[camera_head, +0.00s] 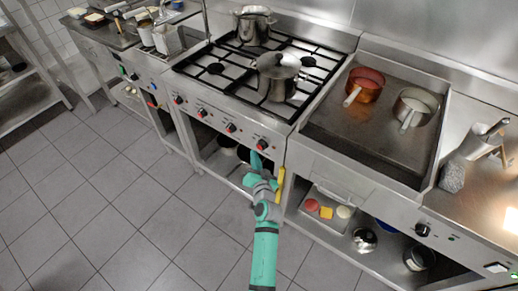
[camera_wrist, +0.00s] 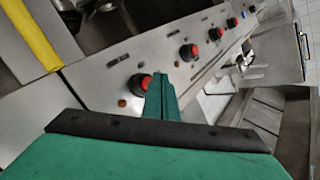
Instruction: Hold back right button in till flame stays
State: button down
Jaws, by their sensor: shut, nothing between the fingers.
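The gas stove (camera_head: 215,92) has a row of red-and-black knobs on its slanted front panel. The rightmost knob (camera_head: 262,144) shows large in the wrist view (camera_wrist: 141,83), with a small orange-brown button (camera_wrist: 122,103) beside it. My gripper (camera_head: 255,157) is shut and empty, just below and in front of this knob. In the wrist view its green fingertips (camera_wrist: 159,76) overlap the knob's right edge; I cannot tell whether they touch it. Further knobs (camera_wrist: 188,52) run up to the right. No flame is visible at the burners, some of which the pots hide.
A lidded steel pot (camera_head: 275,78) and a second pot (camera_head: 253,27) stand on the stove. A griddle (camera_head: 345,128) with two pans is at right. A yellow bar (camera_head: 280,185) is close right of my gripper. The tiled floor (camera_head: 110,205) at left is clear.

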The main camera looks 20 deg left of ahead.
jog(key=shift+s+a, duration=0.3)
jog(key=shift+s, duration=0.5)
jog(key=shift+s+a, duration=0.25)
jog(key=shift+s, duration=0.5)
jog(key=shift+s+a, duration=0.3)
jog(key=shift+s, duration=0.5)
jog(key=s+d+f+h, duration=0.2)
jog(key=s+d, duration=0.5)
jog(key=s, duration=0.5)
jog(key=s+d+f+h, duration=0.25)
jog(key=s+d, duration=0.45)
jog(key=s, duration=0.5)
jog(key=s+d+r+n+h, duration=0.1)
jog(key=s+d+r, duration=0.1)
jog(key=s+r, duration=0.4)
jog(key=s+d+r+n+h, duration=0.1)
jog(key=s+d+r, duration=0.2)
jog(key=s, duration=0.9)
notch_tip(320, 180, up, 3)
jog(key=shift+s+r+t, duration=0.1)
jog(key=shift+s+t, duration=0.2)
jog(key=shift+s, duration=0.1)
jog(key=shift+d+h, duration=0.1)
jog(key=shift+h, duration=0.15)
